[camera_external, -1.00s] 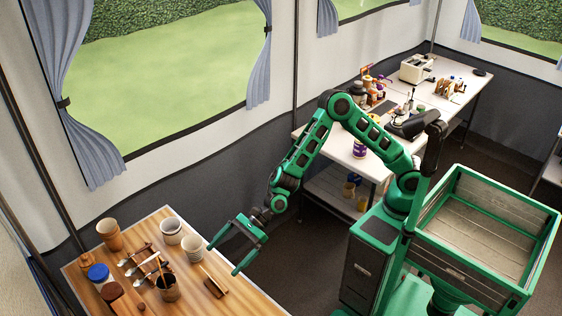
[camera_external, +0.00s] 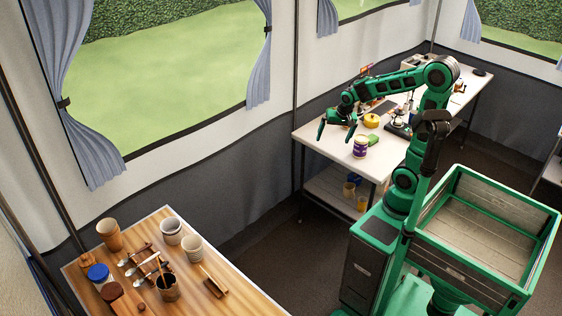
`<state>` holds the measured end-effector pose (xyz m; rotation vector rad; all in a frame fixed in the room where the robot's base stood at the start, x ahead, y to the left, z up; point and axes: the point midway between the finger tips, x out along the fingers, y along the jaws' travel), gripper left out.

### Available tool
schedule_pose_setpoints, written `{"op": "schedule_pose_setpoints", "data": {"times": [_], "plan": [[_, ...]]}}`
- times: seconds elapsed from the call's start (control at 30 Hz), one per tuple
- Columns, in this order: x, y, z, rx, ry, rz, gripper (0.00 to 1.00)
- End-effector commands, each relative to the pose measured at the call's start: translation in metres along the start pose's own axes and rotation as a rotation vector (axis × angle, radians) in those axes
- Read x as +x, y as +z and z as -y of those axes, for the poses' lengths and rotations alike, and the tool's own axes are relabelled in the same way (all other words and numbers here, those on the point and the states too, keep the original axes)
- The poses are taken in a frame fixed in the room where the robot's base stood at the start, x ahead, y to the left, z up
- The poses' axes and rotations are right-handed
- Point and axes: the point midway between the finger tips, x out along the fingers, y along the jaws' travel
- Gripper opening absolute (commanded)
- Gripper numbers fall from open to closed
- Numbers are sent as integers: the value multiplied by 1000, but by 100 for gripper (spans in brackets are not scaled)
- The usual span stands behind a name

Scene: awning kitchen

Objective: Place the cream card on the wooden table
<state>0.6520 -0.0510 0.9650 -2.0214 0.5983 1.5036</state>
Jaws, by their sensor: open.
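The wooden table (camera_external: 240,296) fills the lower left of the external view. I cannot make out a cream card with certainty. A small wooden holder-like piece (camera_external: 214,285) stands near the table's right part, but I cannot tell whether a card is in it. My gripper (camera_external: 336,131) is open, fingers pointing down, over the near left end of the white table (camera_external: 322,146), far from the wooden table. Nothing shows between its fingers.
The wooden table bears stacked cups (camera_external: 192,248), spoons (camera_external: 142,265), a dark cup (camera_external: 168,288) and a blue-lidded jar (camera_external: 99,274). On the white table are a purple-labelled jar (camera_external: 360,147), a yellow pot (camera_external: 371,121) and a green item (camera_external: 373,139). Floor separates the tables.

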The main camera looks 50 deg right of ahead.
Motion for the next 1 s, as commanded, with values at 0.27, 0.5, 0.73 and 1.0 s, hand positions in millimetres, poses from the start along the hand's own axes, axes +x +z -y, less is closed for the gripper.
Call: {"op": "schedule_pose_setpoints", "data": {"times": [0.27, 0.5, 0.73, 1.0], "plan": [[-52, 38, -183, -99, 147, 141, 100], [-68, 82, -237, -154, 141, 245, 100], [-70, 86, -241, -163, 139, 256, 100], [-69, 86, -240, -164, 139, 255, 100]]}}
